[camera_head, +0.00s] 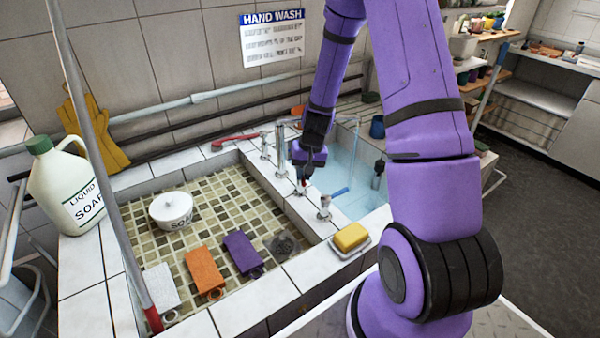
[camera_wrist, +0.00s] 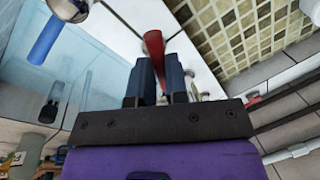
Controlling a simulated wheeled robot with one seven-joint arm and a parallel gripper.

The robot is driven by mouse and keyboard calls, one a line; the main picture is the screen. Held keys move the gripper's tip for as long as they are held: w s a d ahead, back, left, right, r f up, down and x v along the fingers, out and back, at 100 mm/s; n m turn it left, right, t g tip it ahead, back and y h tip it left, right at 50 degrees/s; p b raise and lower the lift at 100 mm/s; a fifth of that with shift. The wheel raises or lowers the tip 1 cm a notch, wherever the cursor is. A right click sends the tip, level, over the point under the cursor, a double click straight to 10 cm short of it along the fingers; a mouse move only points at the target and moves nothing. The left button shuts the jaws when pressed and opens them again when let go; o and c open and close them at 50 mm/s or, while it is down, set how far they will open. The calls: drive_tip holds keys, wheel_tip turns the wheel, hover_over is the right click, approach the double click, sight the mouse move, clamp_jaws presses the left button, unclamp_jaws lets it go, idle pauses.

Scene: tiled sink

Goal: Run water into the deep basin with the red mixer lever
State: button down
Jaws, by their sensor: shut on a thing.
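The red mixer lever (camera_wrist: 153,45) stands up between the fingers of my gripper (camera_wrist: 158,76) in the wrist view. My gripper is shut on the lever, and the fingers hide its lower part. In the head view my gripper (camera_head: 304,177) is low over the tiled divider between the two basins, and a small red bit shows at its tips. The deep basin (camera_head: 352,160) is to the right, pale blue inside, partly hidden by my arm. I cannot tell whether water is running.
The shallow tiled basin (camera_head: 215,215) on the left holds a white soap pot (camera_head: 171,210) and orange (camera_head: 204,271) and purple (camera_head: 242,252) blocks. Metal taps (camera_head: 324,207) stand along the divider. A yellow sponge (camera_head: 351,236) lies near the front. A soap jug (camera_head: 66,190) stands left.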

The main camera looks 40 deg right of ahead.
drive_tip(key=shift+s+d+n, duration=0.1)
drive_tip(key=shift+d+n, duration=0.25)
drive_tip(key=shift+n, duration=0.45)
drive_tip(key=c, duration=1.1)
unclamp_jaws()
drive_tip(key=shift+r, duration=0.1)
drive_tip(key=r, duration=0.3)
drive_tip(key=d+r, duration=0.1)
drive_tip(key=r, duration=0.3)
drive_tip(key=d+r, duration=0.1)
drive_tip(key=r, duration=0.2)
drive_tip(key=shift+s+r, duration=0.2)
drive_tip(key=shift+s, duration=0.15)
